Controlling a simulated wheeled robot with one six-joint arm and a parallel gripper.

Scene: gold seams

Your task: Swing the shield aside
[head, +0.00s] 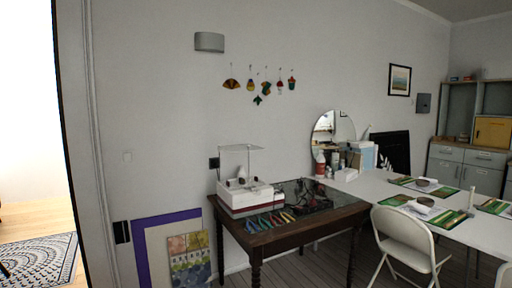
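A small white object (241,173) stands on the box beneath the panel. The panel is small in the picture, so its joint cannot be made out. My gripper is not in view.
Several coloured-handled tools (270,222) lie along the table's front edge, and dark items lie behind them. A long white table (400,192) and a folding chair (405,237) stand at right. Framed panels (158,245) lean on the wall at left.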

